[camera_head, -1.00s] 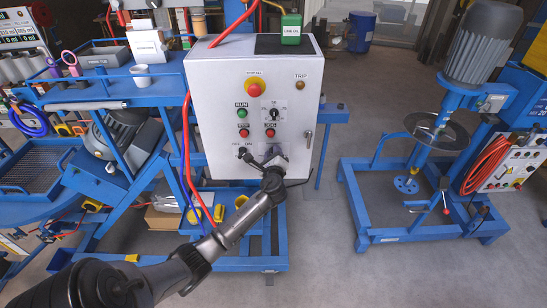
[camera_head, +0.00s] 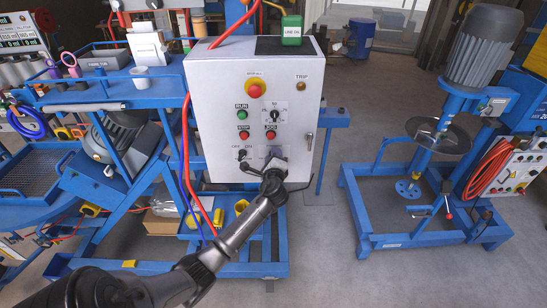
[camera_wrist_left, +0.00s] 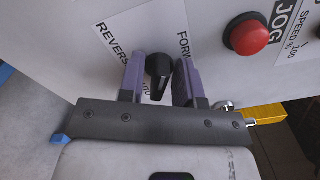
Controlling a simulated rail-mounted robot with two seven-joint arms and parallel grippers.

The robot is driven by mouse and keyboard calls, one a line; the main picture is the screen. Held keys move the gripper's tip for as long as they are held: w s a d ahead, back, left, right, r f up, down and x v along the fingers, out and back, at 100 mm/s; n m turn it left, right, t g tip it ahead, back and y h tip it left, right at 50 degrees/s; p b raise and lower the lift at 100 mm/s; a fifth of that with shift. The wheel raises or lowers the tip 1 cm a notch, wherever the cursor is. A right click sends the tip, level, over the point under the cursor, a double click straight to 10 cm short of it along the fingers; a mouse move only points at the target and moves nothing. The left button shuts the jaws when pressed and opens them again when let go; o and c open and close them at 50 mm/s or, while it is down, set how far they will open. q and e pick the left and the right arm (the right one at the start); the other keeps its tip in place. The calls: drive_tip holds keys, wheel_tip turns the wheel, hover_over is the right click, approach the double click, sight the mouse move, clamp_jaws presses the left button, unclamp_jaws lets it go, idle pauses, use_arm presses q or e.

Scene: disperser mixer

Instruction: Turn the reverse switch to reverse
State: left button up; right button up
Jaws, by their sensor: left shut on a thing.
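The reverse switch (camera_wrist_left: 157,76) is a black knob on the white control box, between a REVERSE label on the left and a label starting FORW on the right in the left wrist view. My left gripper (camera_wrist_left: 160,82) is shut on the knob, one purple finger on each side. In the head view my left gripper (camera_head: 273,163) is at the lower right of the control box (camera_head: 222,90) front and hides the knob. How far the knob is turned is hard to tell. My right gripper is not in view.
A red JOG button (camera_head: 271,135) sits just above the gripper, and an OFF/ON switch (camera_head: 242,154) is to its left. A red emergency stop (camera_head: 255,90) is higher up. A key (camera_head: 309,139) sticks out at the right edge.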

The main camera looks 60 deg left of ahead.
use_arm(q)
drive_tip(key=o, duration=0.6)
drive_tip(key=shift+c, duration=0.2)
drive_tip(key=shift+d, duration=0.1)
drive_tip(key=b+v, duration=0.1)
drive_tip(key=v, duration=1.2)
drive_tip(key=shift+s+d, duration=0.2)
drive_tip(key=shift+d, duration=0.1)
